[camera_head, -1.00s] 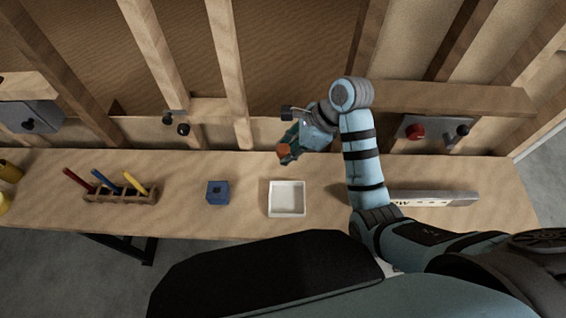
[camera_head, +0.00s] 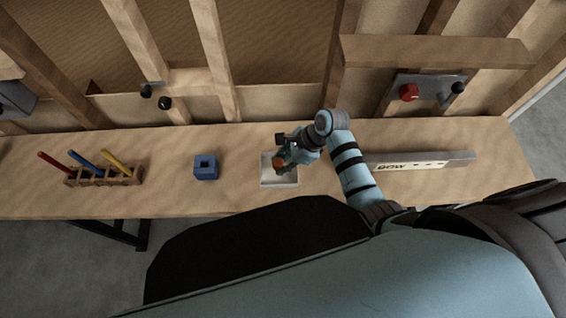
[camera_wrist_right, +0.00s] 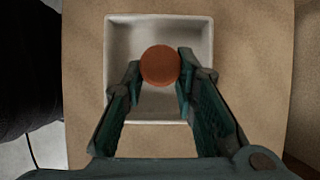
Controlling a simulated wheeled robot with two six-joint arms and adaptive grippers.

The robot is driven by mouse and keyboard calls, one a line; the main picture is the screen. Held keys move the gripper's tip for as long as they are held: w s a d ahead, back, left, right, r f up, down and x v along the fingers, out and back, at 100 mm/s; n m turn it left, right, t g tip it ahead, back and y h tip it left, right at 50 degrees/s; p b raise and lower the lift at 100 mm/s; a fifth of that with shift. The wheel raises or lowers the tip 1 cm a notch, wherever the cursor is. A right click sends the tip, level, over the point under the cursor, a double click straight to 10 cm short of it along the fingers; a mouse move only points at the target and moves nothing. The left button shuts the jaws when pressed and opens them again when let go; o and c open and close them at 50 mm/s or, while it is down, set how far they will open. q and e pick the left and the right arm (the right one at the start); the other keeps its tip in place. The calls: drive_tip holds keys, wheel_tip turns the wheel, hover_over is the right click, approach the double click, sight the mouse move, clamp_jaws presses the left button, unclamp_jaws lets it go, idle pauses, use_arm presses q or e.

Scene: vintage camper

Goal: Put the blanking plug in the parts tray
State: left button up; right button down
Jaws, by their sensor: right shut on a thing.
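The blanking plug, a round orange-red piece (camera_wrist_right: 160,65), is held between the fingertips of my right gripper (camera_wrist_right: 158,80) in the right wrist view. In the head view the plug (camera_head: 278,161) and the right gripper (camera_head: 284,157) are over the white parts tray (camera_head: 279,183). In the wrist view the tray (camera_wrist_right: 118,42) surrounds the plug, with its floor behind it. I cannot tell exactly how high the plug is above the tray floor. My left gripper is not in view.
A blue block with a square hole (camera_head: 206,168) stands left of the tray. A wooden rack with several coloured tools (camera_head: 105,177) is further left. A long grey labelled bar (camera_head: 420,161) lies at right. Wall plates with knobs (camera_head: 428,92) are behind the bench (camera_head: 235,195).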

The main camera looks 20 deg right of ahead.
drive_tip(key=shift+s+r, duration=0.15)
drive_tip(key=shift+s, duration=0.1)
drive_tip(key=c, duration=1.3)
unclamp_jaws()
drive_tip(key=shift+w+f, duration=0.15)
drive_tip(key=shift+f, duration=0.05)
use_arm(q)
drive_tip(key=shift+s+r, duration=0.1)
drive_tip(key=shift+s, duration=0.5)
use_arm(e)
drive_tip(key=shift+r, duration=0.35)
use_arm(q)
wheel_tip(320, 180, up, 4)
drive_tip(key=p, duration=0.3)
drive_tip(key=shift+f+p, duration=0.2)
drive_tip(key=shift+p, duration=0.15)
use_arm(e)
drive_tip(key=v, duration=1.1)
drive_tip(key=shift+d+r, duration=0.25)
drive_tip(key=shift+r, duration=0.1)
